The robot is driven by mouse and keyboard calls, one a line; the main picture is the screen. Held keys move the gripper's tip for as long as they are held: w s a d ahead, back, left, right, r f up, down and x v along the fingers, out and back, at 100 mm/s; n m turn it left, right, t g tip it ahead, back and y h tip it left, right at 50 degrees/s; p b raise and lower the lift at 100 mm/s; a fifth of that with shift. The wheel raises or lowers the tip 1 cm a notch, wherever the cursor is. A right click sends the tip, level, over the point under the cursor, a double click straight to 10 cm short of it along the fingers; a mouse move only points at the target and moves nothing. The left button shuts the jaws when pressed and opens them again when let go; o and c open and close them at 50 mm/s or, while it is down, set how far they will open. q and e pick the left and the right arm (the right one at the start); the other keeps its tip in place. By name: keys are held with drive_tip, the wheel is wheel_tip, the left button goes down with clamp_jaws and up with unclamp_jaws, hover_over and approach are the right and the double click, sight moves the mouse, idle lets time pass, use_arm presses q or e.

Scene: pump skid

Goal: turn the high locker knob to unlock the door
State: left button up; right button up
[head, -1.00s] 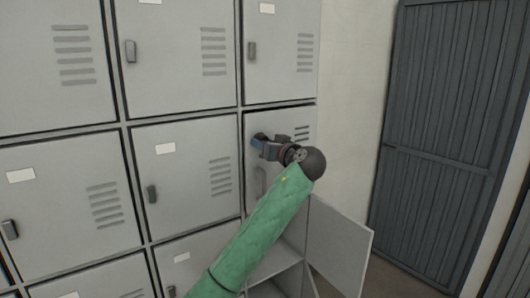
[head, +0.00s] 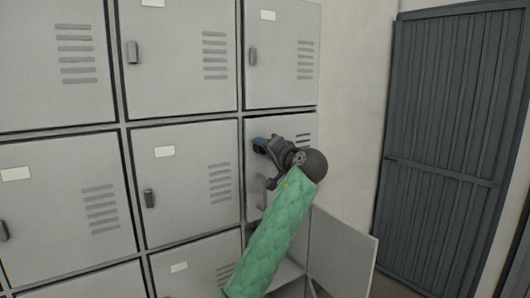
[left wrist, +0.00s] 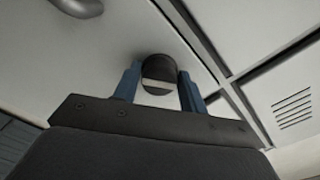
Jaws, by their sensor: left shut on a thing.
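The high locker knob (left wrist: 160,69) is a round dark knob with a pale bar across its face, on a grey locker door (head: 283,128) in the right column. My left gripper (head: 260,145) is at this door's upper left part and hides the knob in the head view. In the left wrist view, the blue fingers of the left gripper (left wrist: 160,84) are shut on the knob, one on each side. The door is closed in its frame. Its grey handle (head: 262,191) is below the gripper, and it also shows in the left wrist view (left wrist: 84,6). My right gripper is out of view.
Below, a small locker door (head: 343,254) stands open beside its compartment and sticks out to the right of my arm. Other closed lockers (head: 180,60) fill the left and top. A dark slatted door (head: 440,140) stands at the right.

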use_arm(q)
drive_tip(key=m, duration=0.2)
drive_tip(key=shift+r+m, duration=0.1)
drive_tip(key=shift+m, duration=0.3)
drive_tip(key=shift+m+p, duration=0.3)
drive_tip(key=shift+m, duration=1.3)
drive_tip(key=shift+m+p, duration=0.3)
drive_tip(key=shift+p, duration=0.05)
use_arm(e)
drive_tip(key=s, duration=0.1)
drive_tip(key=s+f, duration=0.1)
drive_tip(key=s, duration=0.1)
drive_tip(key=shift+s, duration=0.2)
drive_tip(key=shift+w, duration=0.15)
